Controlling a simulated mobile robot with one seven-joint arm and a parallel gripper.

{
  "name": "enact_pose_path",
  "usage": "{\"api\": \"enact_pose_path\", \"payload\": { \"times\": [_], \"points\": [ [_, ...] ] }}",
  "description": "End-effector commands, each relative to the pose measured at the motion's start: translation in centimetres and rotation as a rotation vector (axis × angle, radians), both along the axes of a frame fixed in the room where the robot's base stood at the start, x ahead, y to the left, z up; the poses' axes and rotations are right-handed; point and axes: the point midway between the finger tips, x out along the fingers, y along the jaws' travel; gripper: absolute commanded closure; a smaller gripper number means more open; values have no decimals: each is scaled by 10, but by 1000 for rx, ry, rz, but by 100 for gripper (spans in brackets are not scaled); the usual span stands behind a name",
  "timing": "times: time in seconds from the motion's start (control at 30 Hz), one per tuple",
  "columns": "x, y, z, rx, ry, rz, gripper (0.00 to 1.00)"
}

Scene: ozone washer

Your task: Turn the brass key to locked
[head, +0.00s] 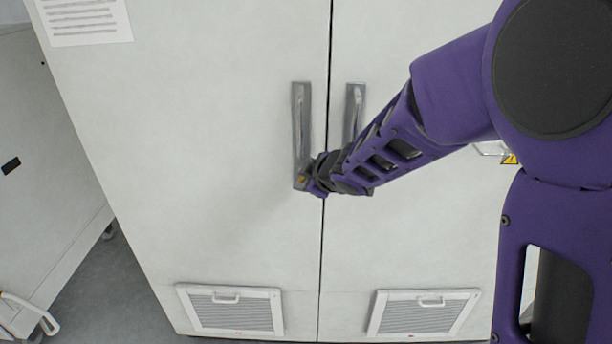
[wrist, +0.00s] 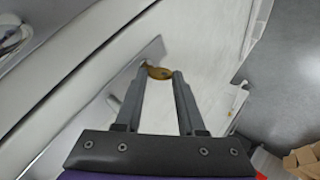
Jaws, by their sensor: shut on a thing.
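The brass key (wrist: 159,72) shows in the wrist view between the tips of my gripper (wrist: 160,78), which is shut on it. The key sits at the lower end of the left door's grey handle plate (head: 302,120). In the head view a small bit of the key (head: 302,179) shows at the plate's bottom, beside my gripper (head: 308,180). My wrist hides most of that spot. I cannot tell the key's exact angle or any lock marking.
The white cabinet has a left door (head: 210,150) and a right door (head: 430,240). My arm crosses in front of the right handle (head: 354,105). Vent panels (head: 232,309) sit low on both doors. Another white cabinet (head: 40,170) stands at the left. Cardboard boxes (wrist: 303,158) show in the wrist view.

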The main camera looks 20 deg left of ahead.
Motion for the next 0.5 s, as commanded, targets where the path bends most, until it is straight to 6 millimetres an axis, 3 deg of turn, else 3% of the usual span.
{"api": "enact_pose_path", "payload": {
  "times": [0.5],
  "points": [
    [-2, 9, -2, -414, -103, 2, 100]
  ]
}}
